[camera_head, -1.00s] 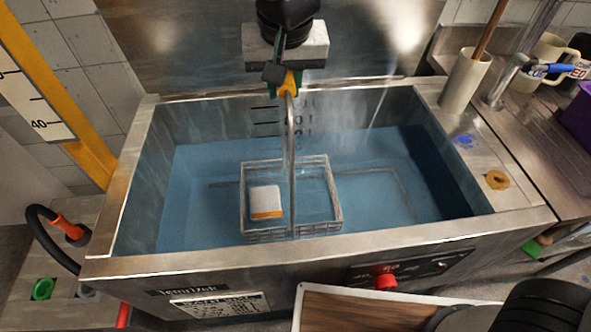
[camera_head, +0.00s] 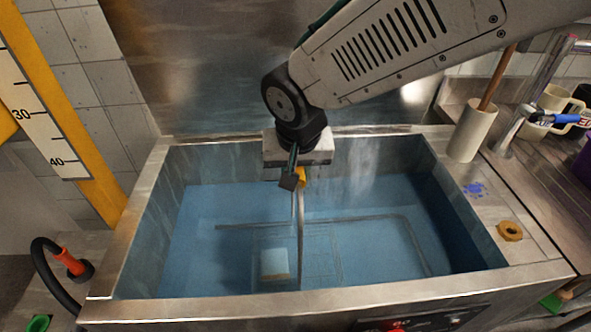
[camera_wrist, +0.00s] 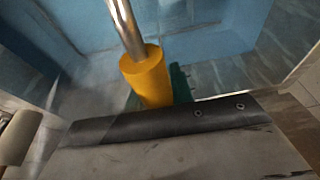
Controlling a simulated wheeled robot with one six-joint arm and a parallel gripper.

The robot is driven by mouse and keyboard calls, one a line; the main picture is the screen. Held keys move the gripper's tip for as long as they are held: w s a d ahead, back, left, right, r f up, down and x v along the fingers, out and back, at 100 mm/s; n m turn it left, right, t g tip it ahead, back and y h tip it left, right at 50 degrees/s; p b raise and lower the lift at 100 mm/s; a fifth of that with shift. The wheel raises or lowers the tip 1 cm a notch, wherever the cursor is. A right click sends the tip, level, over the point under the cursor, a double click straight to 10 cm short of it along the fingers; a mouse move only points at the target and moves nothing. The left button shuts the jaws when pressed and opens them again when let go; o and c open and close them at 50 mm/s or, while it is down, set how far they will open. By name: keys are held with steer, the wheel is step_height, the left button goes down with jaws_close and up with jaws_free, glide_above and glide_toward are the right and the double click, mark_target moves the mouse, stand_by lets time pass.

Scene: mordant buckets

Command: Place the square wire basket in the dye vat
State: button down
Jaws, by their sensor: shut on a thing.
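The dye vat (camera_head: 133,237) is a steel basin of blue liquid in the head view. The square wire basket (camera_head: 340,262) shows faintly under the liquid near the front middle, with a pale block (camera_head: 274,263) inside it. Its tall handle rises out of the liquid to my gripper (camera_head: 297,181), which is shut on the handle's yellow grip at the top. The wrist view shows the yellow grip (camera_wrist: 147,79) and the metal handle rod close up. Whether the basket touches the vat floor cannot be told.
A bent rod or pipe outline (camera_head: 410,245) lies in the liquid right of the basket. A yellow-edged depth scale (camera_head: 45,125) stands at left.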

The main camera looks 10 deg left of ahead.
steer(key=shift+f, duration=0.55)
steer(key=c, duration=1.2)
jaws_free()
steer(key=v, duration=1.3)
steer(key=shift+r, duration=0.1)
